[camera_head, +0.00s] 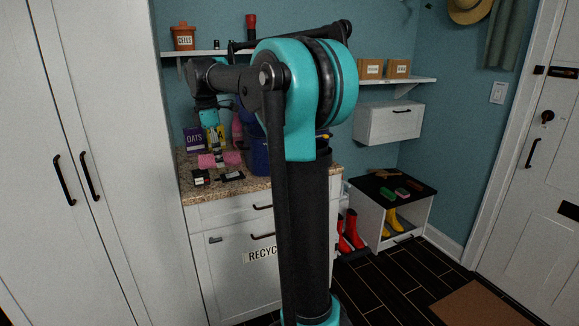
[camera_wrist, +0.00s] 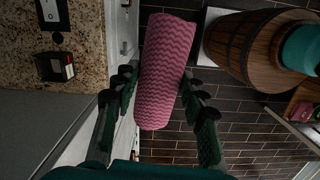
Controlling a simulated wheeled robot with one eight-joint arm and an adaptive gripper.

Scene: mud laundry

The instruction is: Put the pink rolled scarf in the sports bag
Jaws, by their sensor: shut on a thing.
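The pink rolled scarf (camera_wrist: 165,70) fills the space between the two fingers of my gripper (camera_wrist: 158,88) in the wrist view. The fingers are shut on it from both sides, and its far end reaches beyond them. In the head view the scarf (camera_head: 232,158) shows as pink ends on both sides of my gripper (camera_head: 219,156), in line with the granite counter. I cannot clearly make out a sports bag in either view; my arm hides much of the middle of the head view.
The granite counter (camera_head: 262,184) holds a purple oats box (camera_head: 194,139), a dark blue object (camera_head: 259,156) and small dark items (camera_head: 200,177). The wrist view shows a wooden barrel-like object (camera_wrist: 235,45) on the right. A low bench (camera_head: 375,188) stands right of the counter.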

